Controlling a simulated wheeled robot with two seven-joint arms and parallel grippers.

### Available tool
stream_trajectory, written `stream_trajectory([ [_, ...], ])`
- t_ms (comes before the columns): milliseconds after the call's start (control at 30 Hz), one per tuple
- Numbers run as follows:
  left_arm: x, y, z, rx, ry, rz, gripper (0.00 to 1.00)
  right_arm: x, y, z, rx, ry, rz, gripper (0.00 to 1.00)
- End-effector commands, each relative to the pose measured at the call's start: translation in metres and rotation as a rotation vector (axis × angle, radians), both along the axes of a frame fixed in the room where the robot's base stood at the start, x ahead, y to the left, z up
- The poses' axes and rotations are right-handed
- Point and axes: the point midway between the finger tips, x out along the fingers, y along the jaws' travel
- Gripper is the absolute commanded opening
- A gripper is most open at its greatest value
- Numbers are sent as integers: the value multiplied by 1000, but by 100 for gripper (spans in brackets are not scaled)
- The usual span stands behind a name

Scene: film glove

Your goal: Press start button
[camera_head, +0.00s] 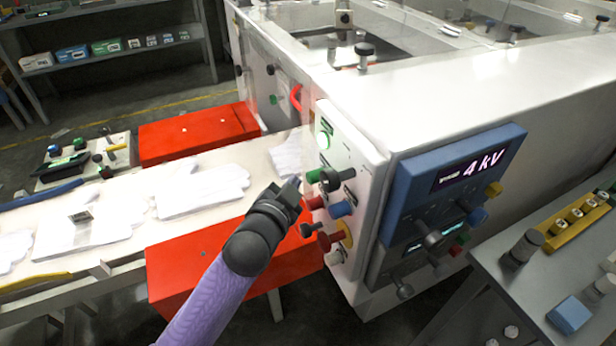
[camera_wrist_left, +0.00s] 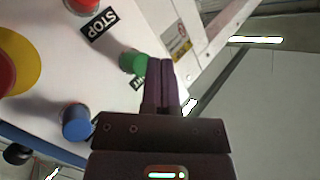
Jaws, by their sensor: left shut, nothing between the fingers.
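A green button (camera_head: 313,176) sticks out from the white control panel (camera_head: 352,150) on the machine's side. It also shows in the left wrist view (camera_wrist_left: 131,62), with a partly hidden label beside it. My left gripper (camera_head: 294,182) is shut and empty, its tips a little to the left of the green button. In the left wrist view the closed fingers (camera_wrist_left: 161,72) appear right beside the green button; I cannot tell whether they touch it. A red button (camera_wrist_left: 82,5) with a STOP label (camera_wrist_left: 98,24) sits close by. My right gripper is not in view.
Other controls crowd the panel: a blue button (camera_head: 340,209), a black knob (camera_head: 331,179) and a yellow-ringed red button (camera_head: 343,233). A blue display box (camera_head: 455,170) reads 4 kV. A conveyor (camera_head: 120,232) with white gloves and red boxes (camera_head: 196,133) lies left.

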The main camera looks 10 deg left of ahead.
Motion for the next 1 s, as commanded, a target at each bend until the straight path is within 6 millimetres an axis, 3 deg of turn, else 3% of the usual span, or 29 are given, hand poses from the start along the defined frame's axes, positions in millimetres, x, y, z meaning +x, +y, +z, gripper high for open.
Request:
stream_trajectory([
  [1000,7,-10,0,0,-1,-1,0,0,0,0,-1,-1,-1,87],
])
